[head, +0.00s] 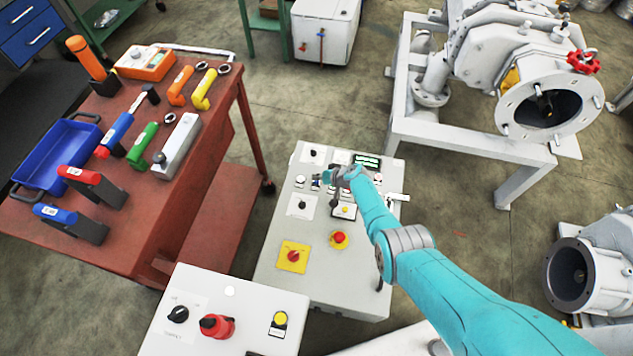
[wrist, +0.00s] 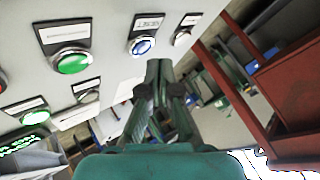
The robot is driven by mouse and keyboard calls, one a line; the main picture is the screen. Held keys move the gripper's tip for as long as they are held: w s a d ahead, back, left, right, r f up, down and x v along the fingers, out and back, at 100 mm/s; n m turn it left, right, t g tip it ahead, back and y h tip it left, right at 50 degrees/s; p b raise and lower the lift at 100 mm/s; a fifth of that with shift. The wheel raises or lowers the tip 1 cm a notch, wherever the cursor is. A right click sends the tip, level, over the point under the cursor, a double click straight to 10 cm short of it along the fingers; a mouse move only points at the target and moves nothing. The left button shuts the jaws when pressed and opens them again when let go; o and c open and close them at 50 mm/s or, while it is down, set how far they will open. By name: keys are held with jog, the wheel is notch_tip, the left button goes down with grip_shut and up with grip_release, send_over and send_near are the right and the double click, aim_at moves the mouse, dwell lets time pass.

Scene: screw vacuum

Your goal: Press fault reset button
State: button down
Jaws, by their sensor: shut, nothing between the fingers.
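The grey control panel (head: 275,225) stands in the middle of the head view, with small buttons, switches and a display along its far part. My gripper (head: 345,173) is over that row of buttons and hides some of them. In the wrist view my gripper (wrist: 160,64) is shut and empty, its tips just below a blue button (wrist: 143,46) with a label above it. I cannot tell whether they touch the panel. A large green button (wrist: 72,62) is to the left and a pale button (wrist: 182,38) to the right.
A red emergency stop (head: 293,256) on a yellow plate and another red knob (head: 339,238) sit nearer on the panel. A second box (head: 190,285) stands in front. A red tool cart (head: 130,220) is left, white machinery (head: 500,150) right. Floor shows between them.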

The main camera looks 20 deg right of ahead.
aim_at(318, 183)
jog(key=shift+r, duration=0.15)
jog(key=shift+r, duration=2.35)
